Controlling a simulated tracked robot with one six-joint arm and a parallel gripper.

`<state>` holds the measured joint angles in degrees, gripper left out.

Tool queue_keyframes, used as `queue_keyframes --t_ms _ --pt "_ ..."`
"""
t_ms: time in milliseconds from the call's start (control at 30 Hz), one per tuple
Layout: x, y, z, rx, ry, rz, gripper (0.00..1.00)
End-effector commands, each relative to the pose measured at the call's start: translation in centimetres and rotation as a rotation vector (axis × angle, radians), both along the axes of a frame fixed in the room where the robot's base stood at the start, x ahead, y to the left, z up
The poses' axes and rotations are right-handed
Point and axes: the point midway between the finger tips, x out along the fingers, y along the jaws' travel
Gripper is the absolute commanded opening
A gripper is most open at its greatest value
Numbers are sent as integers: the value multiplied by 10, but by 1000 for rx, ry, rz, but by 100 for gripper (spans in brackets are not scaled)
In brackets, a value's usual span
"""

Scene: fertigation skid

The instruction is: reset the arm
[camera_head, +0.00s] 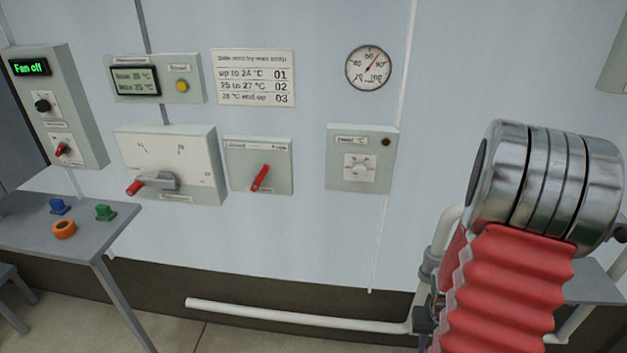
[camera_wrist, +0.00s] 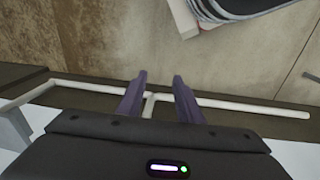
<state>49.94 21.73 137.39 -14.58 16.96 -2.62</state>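My gripper (camera_wrist: 157,97) shows in the wrist view as two dark purple fingers, spread apart with nothing between them. A white pipe (camera_wrist: 245,108) runs low along the wall beyond the fingertips. In the head view my arm, with a red ribbed sleeve and a metal ringed joint, rises at the right. My gripper is not visible in the head view.
The wall holds a lever panel (camera_head: 168,163), a red-switch panel (camera_head: 258,165), a dial box (camera_head: 360,158), a gauge (camera_head: 369,67) and a "Fan off" box (camera_head: 55,105). A grey table (camera_head: 90,236) at left bears an orange ring (camera_head: 64,229) and blue (camera_head: 60,206) and green (camera_head: 105,212) pieces.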

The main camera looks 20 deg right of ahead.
Motion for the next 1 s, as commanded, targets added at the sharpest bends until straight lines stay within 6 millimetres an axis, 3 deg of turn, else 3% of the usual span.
queue_keyframes --t_ms 400,1000 --pt "25 64 88 17 23 44 33" --pt "39 171 194 30 -59 187 33"
